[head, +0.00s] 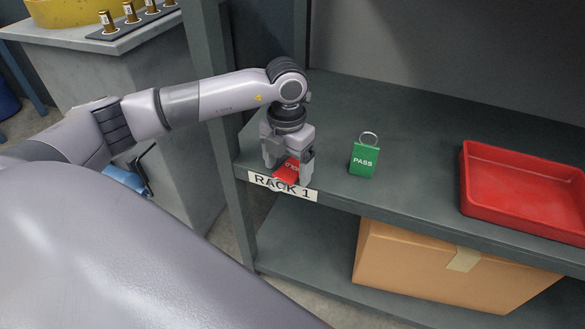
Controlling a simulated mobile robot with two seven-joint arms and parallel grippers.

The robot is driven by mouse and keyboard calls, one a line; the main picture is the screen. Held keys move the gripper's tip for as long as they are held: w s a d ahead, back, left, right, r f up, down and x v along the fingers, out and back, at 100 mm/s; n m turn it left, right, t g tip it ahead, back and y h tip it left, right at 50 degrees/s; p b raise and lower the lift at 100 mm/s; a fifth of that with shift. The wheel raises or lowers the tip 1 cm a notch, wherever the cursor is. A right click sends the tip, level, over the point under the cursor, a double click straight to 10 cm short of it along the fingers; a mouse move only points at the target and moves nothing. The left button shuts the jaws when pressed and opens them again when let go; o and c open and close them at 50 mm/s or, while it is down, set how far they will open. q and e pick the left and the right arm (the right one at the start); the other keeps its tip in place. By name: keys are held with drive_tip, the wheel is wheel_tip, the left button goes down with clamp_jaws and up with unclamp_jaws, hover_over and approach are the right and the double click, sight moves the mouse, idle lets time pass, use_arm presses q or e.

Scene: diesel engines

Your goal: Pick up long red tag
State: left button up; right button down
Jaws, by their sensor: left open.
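A red tag (288,170) with pale lettering sits at the left front of the grey shelf, just above the RACK 1 label. My left gripper (289,174) points down over it, with its fingers open on either side of the tag. Whether the fingers touch the tag cannot be told. The gripper hides part of the tag, so its full length is not visible. My right gripper is not in view.
A green PASS tag (364,159) with a metal ring stands to the right on the shelf (420,140). A red tray (522,190) lies at the far right. A cardboard box (440,268) is on the lower shelf. A grey rack post (212,90) rises left of the gripper.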

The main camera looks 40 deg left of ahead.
use_arm(q)
drive_tip(key=shift+f, duration=0.1)
drive_tip(key=shift+c, duration=0.3)
drive_tip(key=c, duration=1.2)
drive_tip(key=shift+o, duration=0.2)
